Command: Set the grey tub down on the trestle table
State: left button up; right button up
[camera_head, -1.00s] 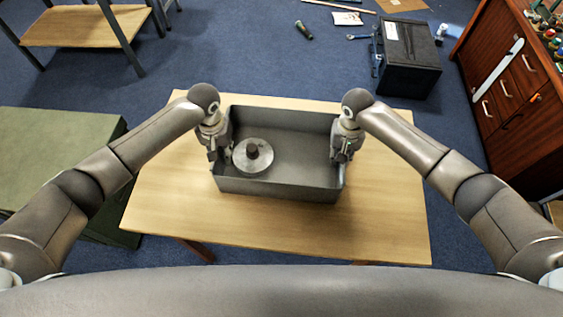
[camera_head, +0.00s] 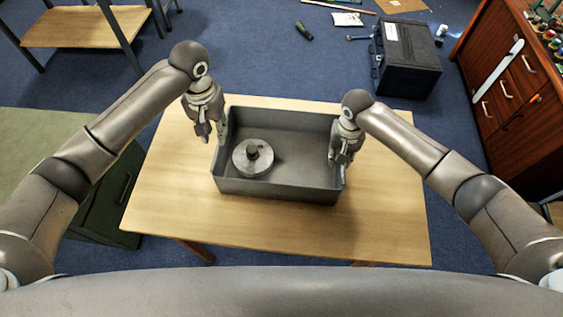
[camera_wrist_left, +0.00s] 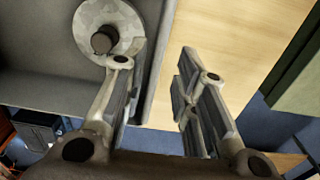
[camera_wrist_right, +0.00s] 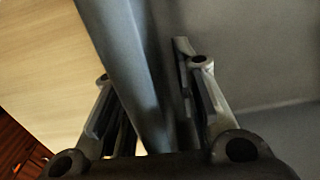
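The grey tub (camera_head: 280,187) sits on the light wooden trestle table (camera_head: 385,215), near its middle. A round metal disc with a dark knob (camera_head: 252,157) lies inside the tub at the left; it also shows in the left wrist view (camera_wrist_left: 125,20). My left gripper (camera_head: 212,132) is open and empty, above the tub's left wall; in the left wrist view its fingers (camera_wrist_left: 165,85) are spread. My right gripper (camera_head: 343,160) is at the tub's right wall. In the right wrist view its spread fingers (camera_wrist_right: 155,95) straddle that wall.
A green cabinet (camera_head: 105,205) stands left of the table. A black case (camera_head: 408,60) and scattered tools lie on the blue floor behind. A red-brown drawer cabinet (camera_head: 515,100) is at the right. Bare tabletop surrounds the tub.

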pick_arm(q)
jog(key=shift+r, duration=0.45)
pick_arm(e)
jog(key=shift+r, duration=0.25)
notch_tip(320, 180, up, 12)
jog(key=shift+f, duration=0.2)
pick_arm(q)
jog(key=shift+s, duration=0.1)
pick_arm(e)
jog(key=shift+f, duration=0.1)
